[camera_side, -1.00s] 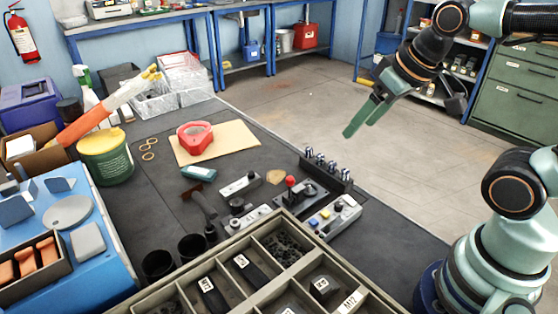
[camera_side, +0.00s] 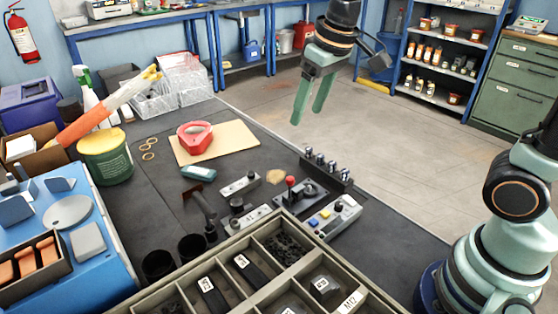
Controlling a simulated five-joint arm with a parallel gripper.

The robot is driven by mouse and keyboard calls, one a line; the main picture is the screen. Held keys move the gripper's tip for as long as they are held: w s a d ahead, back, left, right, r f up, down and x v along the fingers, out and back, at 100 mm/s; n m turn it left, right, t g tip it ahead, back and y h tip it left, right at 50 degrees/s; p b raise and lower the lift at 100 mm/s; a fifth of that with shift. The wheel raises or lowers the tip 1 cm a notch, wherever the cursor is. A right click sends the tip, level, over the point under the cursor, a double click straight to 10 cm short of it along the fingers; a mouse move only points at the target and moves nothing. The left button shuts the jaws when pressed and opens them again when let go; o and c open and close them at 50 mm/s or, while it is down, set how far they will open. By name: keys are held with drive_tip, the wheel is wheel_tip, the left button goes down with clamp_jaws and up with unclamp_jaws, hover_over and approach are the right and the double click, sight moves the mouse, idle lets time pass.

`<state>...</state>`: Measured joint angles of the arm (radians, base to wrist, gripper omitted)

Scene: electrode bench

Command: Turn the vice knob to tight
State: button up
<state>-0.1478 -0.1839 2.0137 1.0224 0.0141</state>
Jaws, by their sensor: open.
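My gripper (camera_side: 307,117) is open and empty, with its two green fingers pointing down. In the picture it is above the dark workbench's far right edge, apart from everything on the bench. Several small control units stand mid-bench: a grey box with a small knob (camera_side: 240,186), a light panel (camera_side: 252,217) beside a round black knob (camera_side: 237,203), a dark unit with a red-topped lever (camera_side: 291,184), and a grey box with yellow and blue buttons (camera_side: 335,217). I cannot tell which one is the vice knob, nor read any tight mark.
A black rail with several metal-topped posts (camera_side: 328,170) stands near the bench's right edge. A compartment tray (camera_side: 203,262) fills the front. Bare bench (camera_side: 390,228) shows at the right.

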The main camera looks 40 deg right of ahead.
drive_tip(key=w+a+f+n+g, duration=0.1)
drive_tip(key=w+a+f+g, duration=0.15)
drive_tip(key=w+a, duration=0.25)
drive_tip(key=n, duration=0.1)
hover_over(237, 205)
wheel_tip(237, 205, down, 8)
drive_tip(key=shift+g, duration=0.45)
drive_tip(key=f, duration=0.8)
drive_tip(key=w+f, duration=0.1)
drive_tip(key=f, duration=0.3)
drive_tip(key=shift+d+f, duration=0.1)
drive_tip(key=shift+d, duration=0.15)
drive_tip(key=shift+c, duration=0.3)
clamp_jaws()
